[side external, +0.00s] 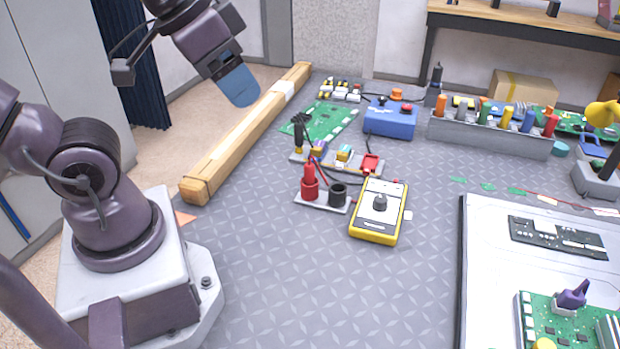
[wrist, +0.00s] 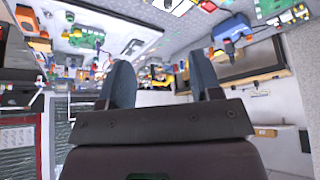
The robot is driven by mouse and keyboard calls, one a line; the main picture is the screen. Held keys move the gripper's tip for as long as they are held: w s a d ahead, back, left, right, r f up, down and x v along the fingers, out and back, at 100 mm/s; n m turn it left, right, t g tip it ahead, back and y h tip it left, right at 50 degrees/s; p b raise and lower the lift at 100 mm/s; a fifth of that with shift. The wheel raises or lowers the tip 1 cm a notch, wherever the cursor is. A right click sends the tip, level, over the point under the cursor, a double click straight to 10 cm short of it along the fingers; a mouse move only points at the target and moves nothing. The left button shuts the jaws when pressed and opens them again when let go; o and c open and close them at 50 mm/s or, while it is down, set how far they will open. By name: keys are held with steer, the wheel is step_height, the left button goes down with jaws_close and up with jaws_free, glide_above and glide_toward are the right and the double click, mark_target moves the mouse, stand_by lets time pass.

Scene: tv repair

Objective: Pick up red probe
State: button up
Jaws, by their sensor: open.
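The red probe (side external: 310,184) stands upright in a small grey holder (side external: 324,205) in the middle of the table in the side view. A black socket or cup (side external: 338,194) sits beside it in the same holder. My gripper (side external: 240,88) is raised high above the table's far left, well apart from the probe. In the wrist view the two fingers of my gripper (wrist: 163,88) stand apart with nothing between them. I cannot pick out the red probe clearly in the wrist view.
A yellow multimeter (side external: 378,222) lies right of the holder, with leads behind it. A wooden beam (side external: 240,140) runs along the left edge. A blue box (side external: 390,119), a green board (side external: 322,123) and a rack (side external: 490,134) stand behind. The front middle is clear.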

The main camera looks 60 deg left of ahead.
steer(key=shift+c, duration=0.2)
steer(key=m+g+y, duration=0.2)
steer(key=m+g, duration=0.4)
steer(key=m, duration=1.2)
glide_toward(310, 165)
step_height(310, 165, down, 6)
steer(key=shift+w+a+f, duration=0.1)
steer(key=shift+a, duration=0.05)
steer(key=shift+s+a+f, duration=0.1)
steer(key=shift+a+f, duration=0.2)
steer(key=shift+f, duration=0.55)
steer(key=shift+s+a+f, duration=0.1)
steer(key=shift+a+f, duration=0.2)
steer(key=shift+f, duration=0.55)
steer(key=shift+a+f, duration=0.25)
steer(key=shift+f, duration=0.55)
steer(key=c, duration=1)
